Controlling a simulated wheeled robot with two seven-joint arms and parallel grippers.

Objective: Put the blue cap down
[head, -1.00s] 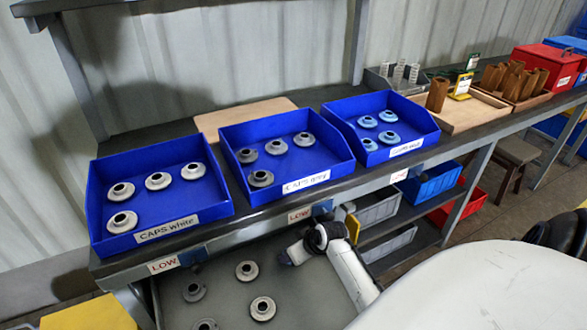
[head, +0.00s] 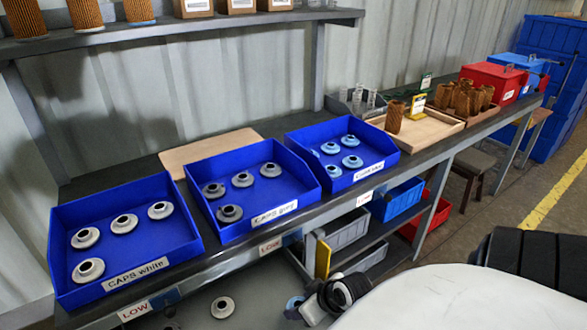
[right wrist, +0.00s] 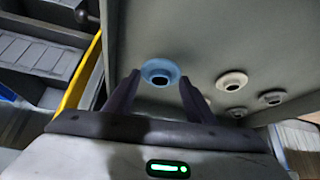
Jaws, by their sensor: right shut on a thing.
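My right gripper (right wrist: 158,80) is shut on the blue cap (right wrist: 160,72), a round flanged piece with a dark centre hole, held between the fingertips in the right wrist view. The cap is over or against a grey surface (right wrist: 200,35); I cannot tell whether it touches. In the head view the blue cap (head: 294,302) shows at the bottom edge beside my right gripper (head: 303,311), below the bench front. Several light blue caps (head: 351,161) lie in the right-hand blue bin (head: 318,188). My left gripper is not in view.
Pale and grey caps (right wrist: 232,81) lie on the same grey surface, right of the held cap. The bench above holds a white-cap bin (head: 70,297) and a grey-cap bin (head: 222,235). Grey and blue crates (head: 398,202) stand under the bench. A yellow edge (right wrist: 78,80) runs left of the gripper.

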